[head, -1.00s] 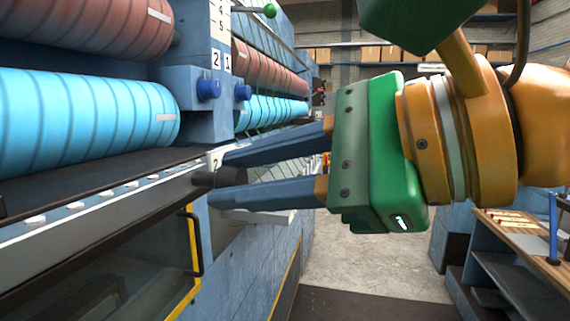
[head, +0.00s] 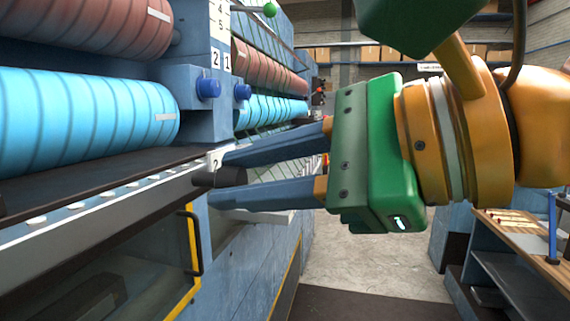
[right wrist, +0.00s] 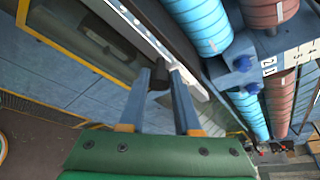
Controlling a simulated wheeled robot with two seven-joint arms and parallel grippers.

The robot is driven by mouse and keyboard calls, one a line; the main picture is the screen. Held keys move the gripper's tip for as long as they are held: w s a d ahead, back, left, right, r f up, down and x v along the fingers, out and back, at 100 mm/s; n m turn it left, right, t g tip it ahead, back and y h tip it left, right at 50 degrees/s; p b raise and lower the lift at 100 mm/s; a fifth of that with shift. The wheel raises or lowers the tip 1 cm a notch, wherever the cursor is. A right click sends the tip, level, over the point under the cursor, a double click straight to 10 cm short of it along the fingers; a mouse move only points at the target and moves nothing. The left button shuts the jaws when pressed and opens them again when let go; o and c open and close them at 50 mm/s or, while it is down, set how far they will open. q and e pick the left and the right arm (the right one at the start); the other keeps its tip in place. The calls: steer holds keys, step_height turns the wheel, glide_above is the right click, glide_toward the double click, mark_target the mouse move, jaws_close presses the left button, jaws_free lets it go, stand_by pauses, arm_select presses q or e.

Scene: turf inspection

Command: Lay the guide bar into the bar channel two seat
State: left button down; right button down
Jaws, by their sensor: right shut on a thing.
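My right gripper (head: 217,177) comes in from the right with two long blue fingers, one above the other. It is shut on the dark round end of the guide bar (head: 204,178). I cannot tell whether the bar rests in the channel two seat, as the end and fingers hide the contact. My left gripper is not in view.
Blue rollers (head: 85,115) and reddish rollers (head: 115,25) stand above a dark ledge (head: 120,175). Below is a window with a yellow frame and a black handle (head: 193,240). Open floor (head: 370,250) lies right of the machine, before a bench (head: 520,235).

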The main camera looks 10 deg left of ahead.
mark_target(190, 170)
steer(key=shift+a, duration=0.15)
steer(key=shift+w+a, duration=0.1)
steer(key=shift+a, duration=2.3)
steer(key=shift+f+b, duration=1)
steer(key=shift+f, duration=0.05)
steer(key=c, duration=0.5)
jaws_free()
steer(key=shift+c, duration=0.2)
steer(key=shift+d, duration=0.1)
